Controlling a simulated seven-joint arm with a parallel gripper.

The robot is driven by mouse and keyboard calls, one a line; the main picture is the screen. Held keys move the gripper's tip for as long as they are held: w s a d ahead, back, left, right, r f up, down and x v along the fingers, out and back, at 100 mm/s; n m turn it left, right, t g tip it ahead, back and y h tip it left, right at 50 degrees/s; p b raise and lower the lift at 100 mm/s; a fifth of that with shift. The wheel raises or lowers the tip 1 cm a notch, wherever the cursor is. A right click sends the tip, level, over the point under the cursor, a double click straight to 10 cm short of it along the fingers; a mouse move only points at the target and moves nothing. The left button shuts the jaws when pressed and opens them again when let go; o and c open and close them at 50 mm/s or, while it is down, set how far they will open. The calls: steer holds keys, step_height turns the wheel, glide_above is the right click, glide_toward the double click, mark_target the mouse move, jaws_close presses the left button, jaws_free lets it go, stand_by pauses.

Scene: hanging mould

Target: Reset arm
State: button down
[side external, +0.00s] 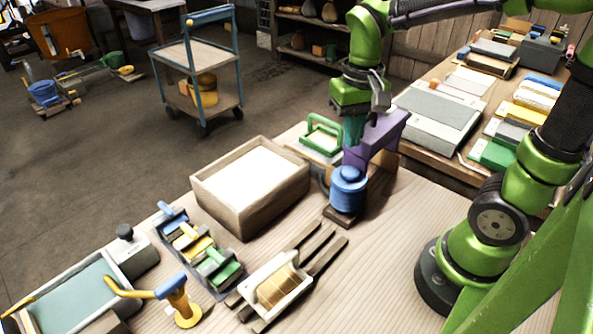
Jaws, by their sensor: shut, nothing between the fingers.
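My green arm reaches in from the right, and my gripper (354,132) points down above the far part of the wooden workbench (390,245). The fingers look teal, are shut and hold nothing. They are close beside a purple bracket (384,136); I cannot tell whether they touch it. Below stands a blue ribbed cylinder (347,190) on a dark base. A green-handled frame (323,136) lies just left of the gripper. A white mould with a tan slatted insert (279,290) rests on wooden slats at the front of the bench.
A wooden box with a white filling (250,180) stands left of the bracket. Coloured handled blocks (200,245), a teal-bottomed tray (75,297) and a yellow-and-blue stand (178,300) are at front left. A loaded side table (440,110) is behind. The bench right of the slats is clear.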

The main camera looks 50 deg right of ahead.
steer(key=shift+s+a+t, duration=0.2)
steer(key=shift+a+t, duration=0.1)
steer(key=shift+t, duration=0.2)
steer(key=s+a+r+n+t+y, duration=0.1)
steer(key=s+a+r+t+y, duration=0.1)
steer(key=s+r+t, duration=0.2)
steer(key=shift+a+r+n+t, duration=0.3)
steer(key=shift+r+t, duration=0.1)
steer(key=shift+t, duration=0.6)
